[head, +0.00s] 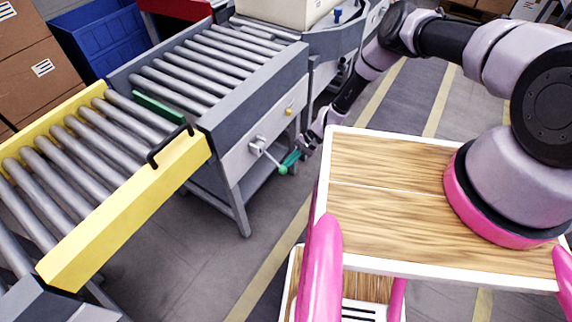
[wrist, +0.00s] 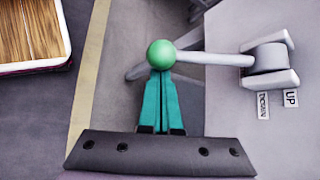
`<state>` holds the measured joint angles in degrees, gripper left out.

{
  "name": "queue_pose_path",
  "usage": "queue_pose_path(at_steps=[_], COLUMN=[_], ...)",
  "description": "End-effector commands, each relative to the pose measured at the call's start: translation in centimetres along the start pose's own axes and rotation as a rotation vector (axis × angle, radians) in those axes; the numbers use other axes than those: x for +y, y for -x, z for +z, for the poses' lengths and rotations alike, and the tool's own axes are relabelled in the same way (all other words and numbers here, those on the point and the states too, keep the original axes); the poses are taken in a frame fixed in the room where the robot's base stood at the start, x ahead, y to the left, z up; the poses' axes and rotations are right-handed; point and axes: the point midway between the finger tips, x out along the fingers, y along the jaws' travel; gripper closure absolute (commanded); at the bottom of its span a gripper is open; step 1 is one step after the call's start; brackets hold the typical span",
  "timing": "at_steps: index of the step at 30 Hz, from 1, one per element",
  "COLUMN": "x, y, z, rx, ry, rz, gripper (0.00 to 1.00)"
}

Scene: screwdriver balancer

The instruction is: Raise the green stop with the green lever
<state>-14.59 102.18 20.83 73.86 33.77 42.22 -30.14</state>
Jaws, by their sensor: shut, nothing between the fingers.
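The green stop (head: 158,110) is a dark green bar lying across the line between the yellow-sided rollers and the grey conveyor. How far it stands above the rollers is hard to tell. The lever's green ball knob (head: 282,169) hangs off the grey conveyor's side on a light rod. In the wrist view the green knob (wrist: 161,54) ends the rod (wrist: 215,59), which runs left from its pivot (wrist: 269,62). My gripper (wrist: 160,76) has its teal fingers together and empty, tips at the knob's lower edge; contact is unclear. My gripper (head: 291,160) also shows beside the knob in the head view.
Labels UP (wrist: 291,98) and DOWN (wrist: 263,105) sit beside the pivot. The yellow section (head: 130,210) carries a black handle (head: 168,147). A yellow button (head: 289,111) is on the conveyor's side. My wooden-topped base stands close to the right of the lever.

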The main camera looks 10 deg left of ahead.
Motion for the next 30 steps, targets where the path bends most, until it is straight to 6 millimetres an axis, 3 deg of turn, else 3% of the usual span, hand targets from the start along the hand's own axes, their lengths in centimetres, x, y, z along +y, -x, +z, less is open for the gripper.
queue_pose_path(at_steps=[17,30], x=[0.1,-0.5], y=[0.9,3.7], z=[1.0,3.7], rx=[-0.001,0.000], ry=[-0.072,-0.288], rz=[0.083,0.322], gripper=[1.00,1.00])
